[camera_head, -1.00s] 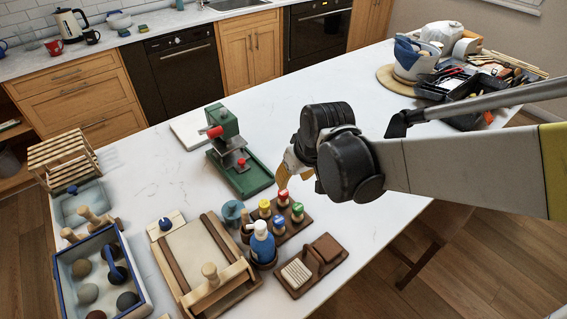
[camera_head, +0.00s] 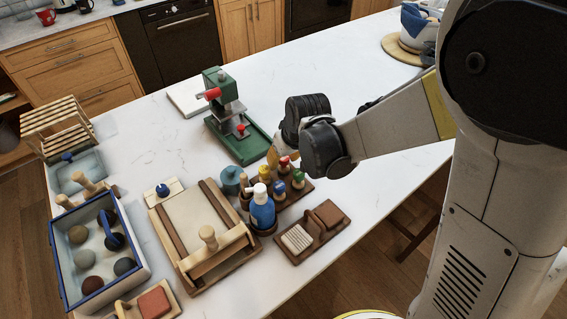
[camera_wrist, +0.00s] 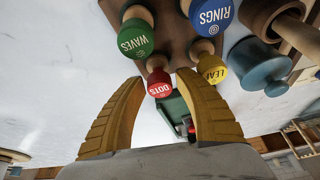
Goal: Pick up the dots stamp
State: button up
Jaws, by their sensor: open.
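The dots stamp has a red round cap marked "DOTS" (camera_wrist: 159,84) on a wooden handle; in the head view its red top (camera_head: 284,161) shows in the stamp rack. My gripper (camera_wrist: 160,76) is open, with its two yellow fingers on either side of the dots stamp's cap in the wrist view. I cannot tell whether they touch it. In the head view my gripper (camera_head: 274,155) is just above the rack, partly hidden by its own wrist. The green waves stamp (camera_wrist: 136,38), blue rings stamp (camera_wrist: 211,17) and yellow leaf stamp (camera_wrist: 212,68) stand close around it.
The brown rack (camera_head: 296,196) holds the stamps beside a blue bottle (camera_head: 262,211) and a teal round piece (camera_head: 231,181). A green press (camera_head: 236,130) stands behind. A wooden slab roller board (camera_head: 200,225) lies to the left. The table right of the rack is mostly clear.

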grip_shut()
jog(key=shift+r, duration=0.1)
